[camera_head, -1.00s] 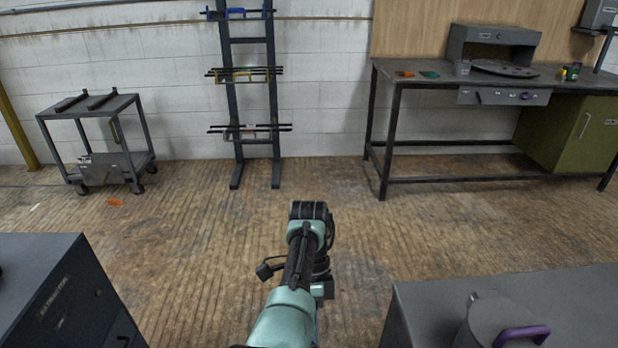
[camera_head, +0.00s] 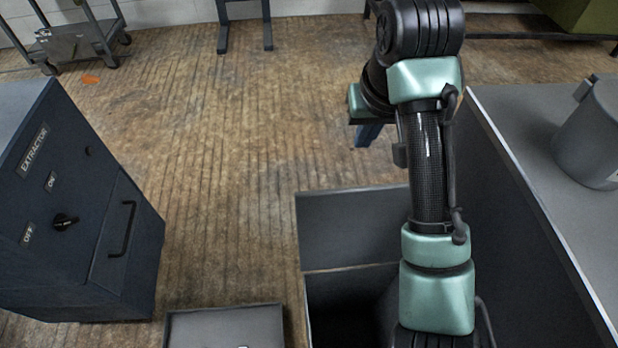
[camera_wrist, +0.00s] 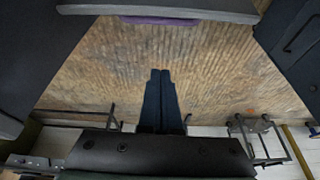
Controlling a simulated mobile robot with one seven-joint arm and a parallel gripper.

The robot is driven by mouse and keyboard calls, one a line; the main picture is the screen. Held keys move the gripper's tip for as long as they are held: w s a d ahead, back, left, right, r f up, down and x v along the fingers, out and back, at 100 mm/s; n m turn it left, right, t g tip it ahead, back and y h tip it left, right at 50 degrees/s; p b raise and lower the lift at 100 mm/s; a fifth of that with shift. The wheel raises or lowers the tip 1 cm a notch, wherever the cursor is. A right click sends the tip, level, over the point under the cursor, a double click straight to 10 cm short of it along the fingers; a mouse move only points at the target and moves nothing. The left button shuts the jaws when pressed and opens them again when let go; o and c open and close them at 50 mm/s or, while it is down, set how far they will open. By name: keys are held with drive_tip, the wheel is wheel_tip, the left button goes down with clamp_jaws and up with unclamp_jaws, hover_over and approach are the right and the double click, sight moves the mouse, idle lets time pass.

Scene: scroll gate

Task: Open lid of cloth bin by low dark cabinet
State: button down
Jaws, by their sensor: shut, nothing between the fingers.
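A grey flat-topped box (camera_head: 225,322), cut by the bottom edge of the head view, stands beside the dark blue cabinet marked EXTRACTOR (camera_head: 75,215). It may be the cloth bin, but I cannot tell. In the wrist view a grey slab (camera_wrist: 160,8) with a purple handle (camera_wrist: 160,20) lies along the top edge; it may be the same box's lid. My gripper (camera_wrist: 160,72) is shut and empty over bare floor, apart from the slab and handle. In the head view the gripper is mostly hidden behind my arm.
A grey counter (camera_head: 530,130) at right carries a grey canister (camera_head: 598,135). Below its left side is an open, dark compartment with a grey wall (camera_head: 350,225). The EXTRACTOR cabinet has a handle and knob on its front. Bare floor (camera_head: 230,170) lies between. A trolley (camera_head: 75,45) stands far left.

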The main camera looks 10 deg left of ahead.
wheel_tip(320, 180, down, 9)
drive_tip(key=b, duration=0.5)
drive_tip(key=shift+s+f, duration=0.2)
drive_tip(key=shift+s, duration=0.2)
